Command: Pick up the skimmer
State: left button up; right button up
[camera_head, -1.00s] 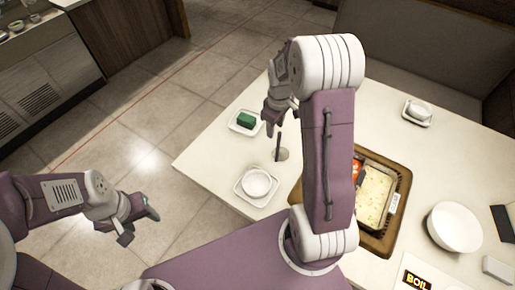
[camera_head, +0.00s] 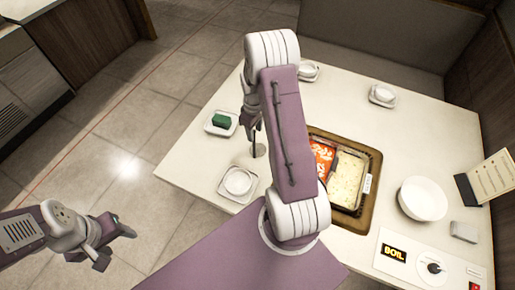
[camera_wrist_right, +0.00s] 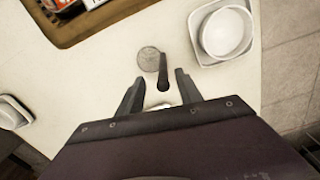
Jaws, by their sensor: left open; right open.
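The skimmer stands on the white table, with a dark upright handle and a round grey mesh disc (camera_head: 260,150) at its foot. In the right wrist view its disc (camera_wrist_right: 149,58) lies just beyond the fingertips, and its dark handle (camera_wrist_right: 163,75) points toward the gap between the fingers. My right gripper (camera_head: 251,125) is open and close to the handle; its two fingers (camera_wrist_right: 158,82) stand on either side of the handle's end, with nothing clearly gripped. My left gripper (camera_head: 112,245) is open and empty, off the table over the floor at the left.
A bowl on a square saucer (camera_head: 223,190) stands near the skimmer, and a dish with a green block (camera_head: 221,119) stands behind it. The framed pot with red and pale broth (camera_head: 345,218) is right of my right arm. A white bowl (camera_head: 423,198) is further right.

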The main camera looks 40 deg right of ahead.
jog(key=f, duration=0.2)
jog(key=f+p, duration=0.1)
jog(key=f, duration=0.1)
jog(key=shift+s+a+f, duration=0.15)
jog(key=shift+a, duration=0.05)
jog(key=shift+f, duration=0.4)
grip_shut()
jog(key=shift+r, duration=0.2)
